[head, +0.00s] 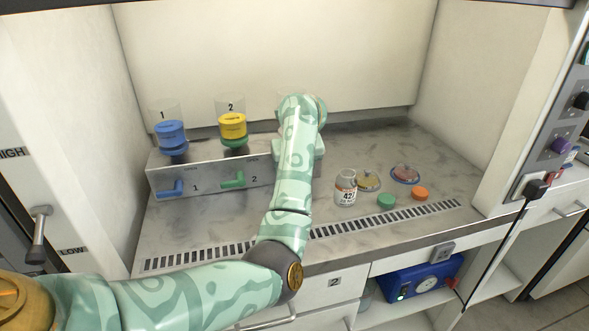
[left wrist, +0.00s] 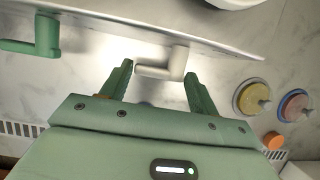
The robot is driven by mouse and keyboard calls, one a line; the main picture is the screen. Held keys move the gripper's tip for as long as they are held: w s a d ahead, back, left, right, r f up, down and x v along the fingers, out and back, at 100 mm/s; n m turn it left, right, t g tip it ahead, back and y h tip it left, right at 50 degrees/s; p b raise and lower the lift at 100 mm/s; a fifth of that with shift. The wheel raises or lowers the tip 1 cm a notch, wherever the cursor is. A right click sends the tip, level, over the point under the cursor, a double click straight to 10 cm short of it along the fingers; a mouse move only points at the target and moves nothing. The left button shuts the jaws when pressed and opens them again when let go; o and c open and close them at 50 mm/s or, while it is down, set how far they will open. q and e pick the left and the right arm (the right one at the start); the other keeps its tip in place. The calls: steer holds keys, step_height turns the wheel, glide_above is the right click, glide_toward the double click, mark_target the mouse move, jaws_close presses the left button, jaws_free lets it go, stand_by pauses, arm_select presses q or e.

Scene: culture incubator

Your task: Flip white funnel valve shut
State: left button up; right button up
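The white funnel valve (left wrist: 165,68) is an L-shaped lever on the metal manifold front in the left wrist view. One leg runs level to the left; the other rises at the right. My left gripper (left wrist: 157,70) is open, with one green finger on each side of the lever's level leg. I cannot tell whether either finger touches it. In the head view my left arm reaches over the manifold (head: 215,175) and hides the white valve, its funnel and my fingertips. My right gripper is not in view.
A blue valve (head: 172,188) and a green valve (head: 233,181) are left of my arm, below the blue funnel (head: 171,135) and yellow funnel (head: 233,127). A labelled bottle (head: 346,190), two dishes (head: 368,181) (head: 405,174) and green and orange caps (head: 386,201) (head: 420,193) stand right.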

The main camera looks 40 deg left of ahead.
arm_select(q)
steer(key=shift+o, duration=1.2)
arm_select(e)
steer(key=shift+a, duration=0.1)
arm_select(q)
steer(key=shift+r, duration=0.1)
steer(key=shift+d+r, duration=0.1)
steer(key=shift+r, duration=0.2)
steer(key=p+v, duration=0.8)
steer(key=v, duration=0.7)
steer(key=shift+s+d+r, duration=0.2)
steer(key=shift+s, duration=0.05)
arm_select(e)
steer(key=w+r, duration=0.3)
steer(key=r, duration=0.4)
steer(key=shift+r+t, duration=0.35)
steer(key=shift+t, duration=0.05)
arm_select(q)
steer(key=shift+f, duration=0.1)
